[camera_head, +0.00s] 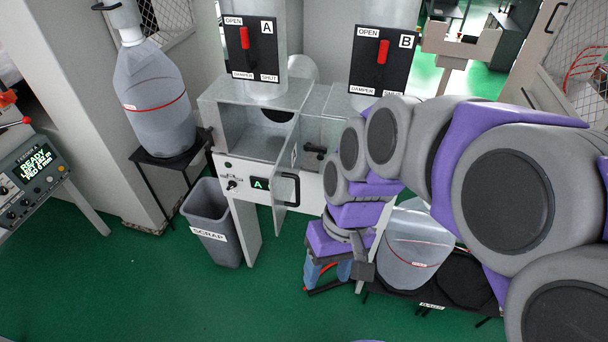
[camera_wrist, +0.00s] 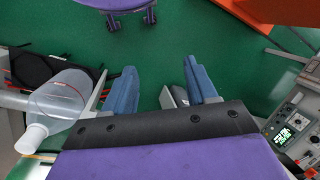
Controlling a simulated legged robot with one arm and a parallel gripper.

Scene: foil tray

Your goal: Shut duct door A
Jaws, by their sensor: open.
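Duct door A (camera_head: 285,185) is a grey panel with a dark-framed handle. It stands open, swung out from the front of the metal duct box (camera_head: 245,170), and is seen nearly edge-on. The left compartment behind it is exposed. A small green display marked A is on the box front beside the door. My gripper (camera_head: 328,272) hangs low in front of the box, right of the door and below its handle, apart from it. In the wrist view my gripper (camera_wrist: 160,88) has its blue fingers spread with nothing clearly held between them. The door is not identifiable in the wrist view.
A grey scrap bin (camera_head: 212,225) stands below left of the box. A large clear bottle (camera_head: 155,100) sits on a black stand at left. Another bottle (camera_head: 412,250) is right of my gripper. A control panel (camera_head: 35,175) is at far left. Green floor in front is clear.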

